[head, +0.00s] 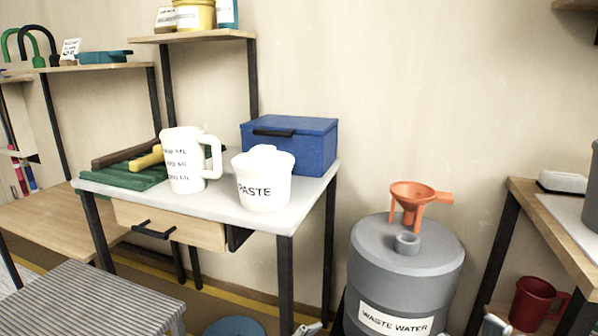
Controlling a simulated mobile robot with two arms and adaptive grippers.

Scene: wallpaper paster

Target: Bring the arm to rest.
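Two small light-grey parts, which look like pieces of my arms, poke in at the bottom edge of the head view, one below the table and one right of the waste water barrel. No gripper fingers show clearly, so I cannot see what my grippers hold. A white paste tub (263,183) stands upright on the grey-topped table (228,208). A white measuring jug (184,165) stands left of it. An orange funnel (414,192) sits above the grey waste water barrel (405,275).
A blue box (300,147) stands behind the paste tub. A striped surface (90,300) is at the lower left. A wooden-edged bench (555,225) and a red jug (532,303) are at the right.

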